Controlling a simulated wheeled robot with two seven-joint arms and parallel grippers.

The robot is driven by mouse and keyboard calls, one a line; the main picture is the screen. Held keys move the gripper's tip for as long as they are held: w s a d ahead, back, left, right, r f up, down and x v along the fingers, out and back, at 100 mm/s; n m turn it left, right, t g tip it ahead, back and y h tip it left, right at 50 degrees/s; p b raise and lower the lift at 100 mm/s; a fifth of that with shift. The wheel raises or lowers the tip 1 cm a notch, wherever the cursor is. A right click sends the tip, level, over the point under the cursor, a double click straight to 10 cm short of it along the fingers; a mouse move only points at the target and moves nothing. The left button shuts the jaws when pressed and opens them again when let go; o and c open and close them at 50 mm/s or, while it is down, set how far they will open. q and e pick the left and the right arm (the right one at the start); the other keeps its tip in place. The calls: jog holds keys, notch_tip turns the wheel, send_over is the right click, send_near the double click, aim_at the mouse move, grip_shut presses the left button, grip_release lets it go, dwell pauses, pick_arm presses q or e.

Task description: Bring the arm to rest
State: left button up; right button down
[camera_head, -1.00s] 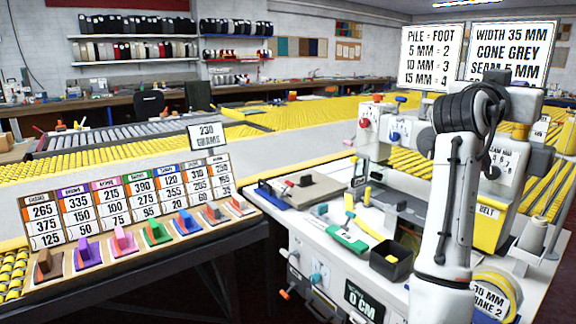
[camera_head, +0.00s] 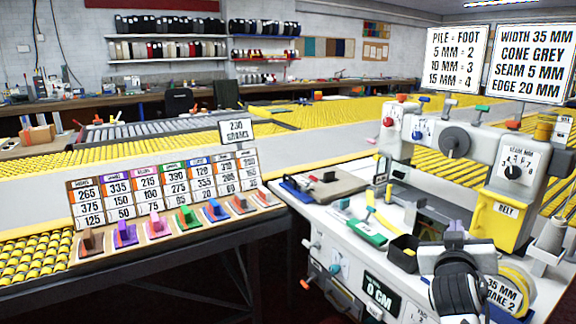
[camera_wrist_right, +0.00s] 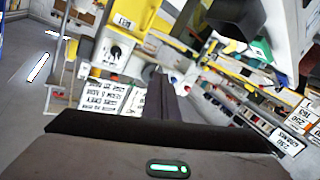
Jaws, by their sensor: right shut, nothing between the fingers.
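My right arm shows at the lower right of the head view, low in front of the sewing machine's bench. Its gripper (camera_head: 456,230) points away from me there and looks small. In the right wrist view the two dark fingers of the right gripper (camera_wrist_right: 168,88) lie together with nothing between them. The wrist view is tilted and shows the yellow and white machine and the sign cards beyond the fingers. My left gripper is in neither view.
The white bench (camera_head: 325,235) carries the sewing machine (camera_head: 505,170), a black open box (camera_head: 403,252), a green tool (camera_head: 367,232) and a yellow tape roll (camera_head: 517,285). A wooden rack of coloured clips (camera_head: 185,216) stands left. Yellow roller tables (camera_head: 330,112) lie behind.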

jog(key=s+a+f+n+g+y, duration=0.1)
jog(key=s+a+f+n+y, duration=0.3)
jog(key=f, duration=0.8)
jog(key=s+a+f+y, duration=0.2)
jog(key=s+a+f, duration=0.45)
jog(key=f, duration=0.45)
jog(key=s+a+f+g+y, duration=0.1)
jog(key=s+a+f, duration=0.2)
jog(key=s+f, duration=0.2)
jog(key=s+a+f+g+y, duration=0.2)
jog(key=s+a+f, duration=0.2)
jog(key=s, duration=0.7)
jog(key=s+a+f+g+y, duration=0.1)
jog(key=s+a+f, duration=0.3)
jog(key=s, duration=0.5)
notch_tip(320, 180, down, 2)
jog(key=shift+f+g+y, duration=0.15)
jog(key=shift+g+y, duration=0.15)
jog(key=shift+y, duration=0.4)
jog(key=shift+f, duration=0.1)
